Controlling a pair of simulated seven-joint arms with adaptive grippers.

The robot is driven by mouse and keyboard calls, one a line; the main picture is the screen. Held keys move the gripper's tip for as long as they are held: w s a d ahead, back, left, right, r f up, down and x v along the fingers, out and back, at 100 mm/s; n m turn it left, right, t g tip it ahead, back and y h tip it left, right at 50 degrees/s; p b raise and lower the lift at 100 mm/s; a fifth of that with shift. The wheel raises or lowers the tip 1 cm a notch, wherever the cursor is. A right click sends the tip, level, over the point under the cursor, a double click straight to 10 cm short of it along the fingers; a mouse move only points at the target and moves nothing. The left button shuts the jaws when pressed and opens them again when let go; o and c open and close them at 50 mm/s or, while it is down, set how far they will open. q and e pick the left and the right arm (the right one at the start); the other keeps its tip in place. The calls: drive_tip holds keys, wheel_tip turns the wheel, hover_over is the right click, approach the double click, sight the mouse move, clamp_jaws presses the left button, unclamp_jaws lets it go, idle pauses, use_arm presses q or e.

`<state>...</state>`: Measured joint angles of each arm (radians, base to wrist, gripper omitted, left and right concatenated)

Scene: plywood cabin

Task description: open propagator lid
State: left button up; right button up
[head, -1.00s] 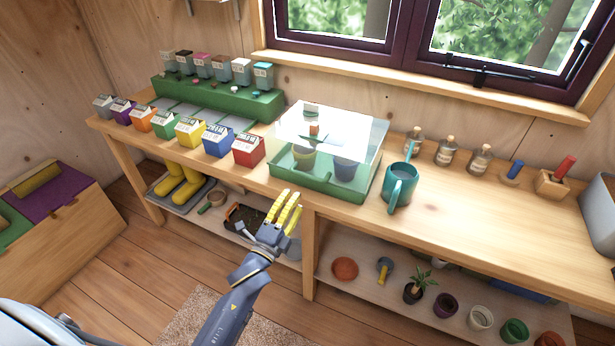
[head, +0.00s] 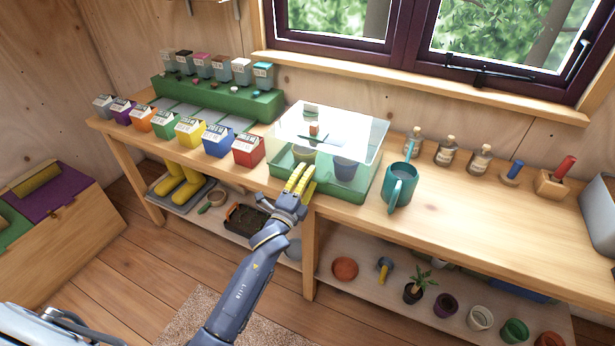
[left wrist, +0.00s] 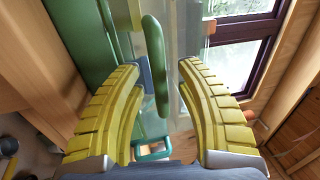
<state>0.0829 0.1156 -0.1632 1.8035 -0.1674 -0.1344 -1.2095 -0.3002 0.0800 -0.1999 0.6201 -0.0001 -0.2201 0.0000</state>
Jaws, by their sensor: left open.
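The propagator has a green tray base (head: 345,193) and a clear lid (head: 355,130), and stands on the wooden bench below the window. The lid sits down on the base. Pots show through it, one of them dark blue (head: 345,168). My left gripper (head: 300,178) is at the propagator's front side, its yellow fingers pointing at it. In the left wrist view the fingers (left wrist: 162,64) are apart, with a green handle bar (left wrist: 154,70) in the gap between them. I cannot tell whether either finger touches it. My right gripper is out of view.
A teal mug (head: 398,187) stands just right of the propagator. A red box (head: 249,150) ends the row of coloured boxes on its left. Several small bottles (head: 446,151) stand behind, below the window. The bench right of the mug is mostly clear.

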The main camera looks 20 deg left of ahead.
use_arm(q)
clamp_jaws()
idle(0.3)
